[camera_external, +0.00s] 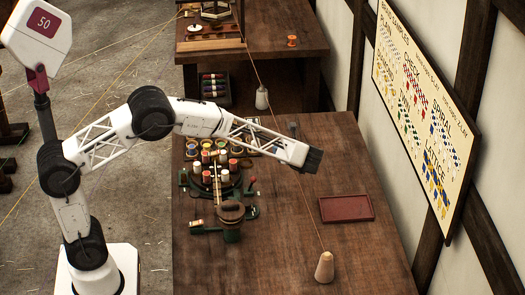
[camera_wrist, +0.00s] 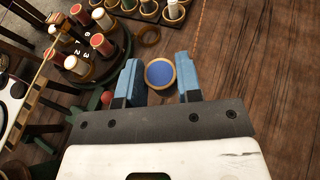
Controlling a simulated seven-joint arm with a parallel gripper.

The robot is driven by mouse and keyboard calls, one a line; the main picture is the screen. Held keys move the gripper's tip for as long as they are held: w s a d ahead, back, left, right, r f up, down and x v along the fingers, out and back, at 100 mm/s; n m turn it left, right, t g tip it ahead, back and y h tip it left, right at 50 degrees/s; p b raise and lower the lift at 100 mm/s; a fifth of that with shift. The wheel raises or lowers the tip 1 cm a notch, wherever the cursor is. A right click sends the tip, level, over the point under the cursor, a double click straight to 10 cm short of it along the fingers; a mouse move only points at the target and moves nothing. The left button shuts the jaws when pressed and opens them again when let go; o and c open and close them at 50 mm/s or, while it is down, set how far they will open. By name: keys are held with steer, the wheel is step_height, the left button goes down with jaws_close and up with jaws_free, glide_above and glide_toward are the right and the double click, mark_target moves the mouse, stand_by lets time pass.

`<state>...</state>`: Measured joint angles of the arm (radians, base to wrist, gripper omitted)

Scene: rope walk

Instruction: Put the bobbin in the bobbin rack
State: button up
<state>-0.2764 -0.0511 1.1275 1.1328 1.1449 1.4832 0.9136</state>
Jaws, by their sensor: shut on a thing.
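The bobbin (camera_wrist: 159,74), with a blue round top and a pale wooden rim, sits between the two blue finger pads of my gripper (camera_wrist: 160,80) in the wrist view. My gripper is shut on it. In the external view my gripper (camera_external: 311,160) is above the table, right of the bobbin carousel, and the bobbin cannot be made out there. A dark rack (camera_wrist: 163,22) holding several bobbins, some with white or green tops, shows at the top edge of the wrist view, cut off. In the external view my arm hides much of that area.
A round carousel (camera_external: 216,188) with several numbered bobbins stands left of my gripper. An empty red tray (camera_external: 346,208) and a pale cone (camera_external: 324,267) with a taut thread are to the right. The table's front middle is clear.

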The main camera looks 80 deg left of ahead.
steer(key=s+a+f+n+t+h, duration=0.2)
steer(key=s+a+n+t+h, duration=0.2)
steer(key=s+a+n+h, duration=0.55)
steer(key=s+a+f+n+t+h, duration=0.3)
steer(key=n+h, duration=0.4)
steer(key=n, duration=0.7)
steer(key=s+a+f+n+t+h, duration=0.2)
steer(key=s+a+n+t+h, duration=0.25)
steer(key=s+n+h, duration=0.5)
steer(key=s+a+r+n+t+y, duration=0.3)
steer(key=s+a+n+t+y, duration=0.5)
steer(key=s+a+n+y, duration=0.4)
steer(key=a+n+y, duration=0.4)
steer(key=n, duration=0.1)
steer(key=shift+s+a+n, duration=0.25)
steer(key=shift+s+n, duration=0.1)
steer(key=shift+n, duration=0.05)
steer(key=shift+f, duration=1.95)
